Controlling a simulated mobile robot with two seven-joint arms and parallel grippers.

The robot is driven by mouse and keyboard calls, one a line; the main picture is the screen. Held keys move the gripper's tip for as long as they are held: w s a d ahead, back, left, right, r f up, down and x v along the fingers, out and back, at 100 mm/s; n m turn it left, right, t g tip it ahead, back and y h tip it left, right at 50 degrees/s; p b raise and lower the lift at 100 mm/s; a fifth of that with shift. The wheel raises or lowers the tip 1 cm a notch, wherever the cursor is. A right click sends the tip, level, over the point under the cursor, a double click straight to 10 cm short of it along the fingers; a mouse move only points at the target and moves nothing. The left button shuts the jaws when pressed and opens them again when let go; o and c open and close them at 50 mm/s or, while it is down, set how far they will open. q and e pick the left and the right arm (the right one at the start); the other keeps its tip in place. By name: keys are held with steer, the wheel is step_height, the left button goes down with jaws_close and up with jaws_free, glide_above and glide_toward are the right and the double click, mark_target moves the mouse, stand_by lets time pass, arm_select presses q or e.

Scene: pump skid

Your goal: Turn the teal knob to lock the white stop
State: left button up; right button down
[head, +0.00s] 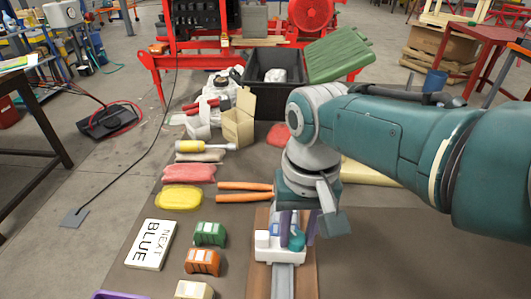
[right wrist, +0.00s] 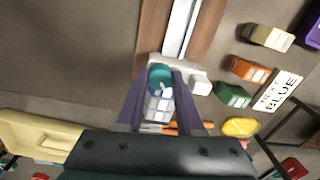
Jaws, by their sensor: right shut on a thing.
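The white stop (head: 270,254) sits on a grey metal rail (head: 283,282) on a brown wooden board. The teal knob (head: 297,239) is on top of the stop, at its right side in the head view. My right gripper (head: 297,232) reaches down from above with its purple fingers either side of the knob and is shut on it. In the right wrist view the teal knob (right wrist: 160,76) shows between the fingertips, with the white stop (right wrist: 193,82) around and beneath it. The fingers hide part of the stop. My left gripper is not in view.
Green (head: 209,234) and orange (head: 202,262) blocks and a "NEXT BLUE" sign (head: 152,244) lie left of the rail. Orange-handled pliers (head: 245,191), a yellow bag (head: 179,197) and a black crate (head: 262,91) are farther back. The mat right of the rail is clear.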

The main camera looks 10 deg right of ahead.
mark_target(298, 238)
steer(key=m, duration=0.3)
steer(key=shift+m, duration=0.3)
steer(key=shift+m+p, duration=0.35)
steer(key=shift+m, duration=1.35)
steer(key=c, duration=0.5)
jaws_free()
step_height(298, 238, up, 9)
steer(key=p, duration=0.6)
steer(key=shift+s+f+p, duration=0.1)
steer(key=shift+f+p, duration=0.05)
steer(key=shift+p, duration=0.25)
steer(key=shift+d+r, duration=0.1)
steer(key=shift+r, duration=0.5)
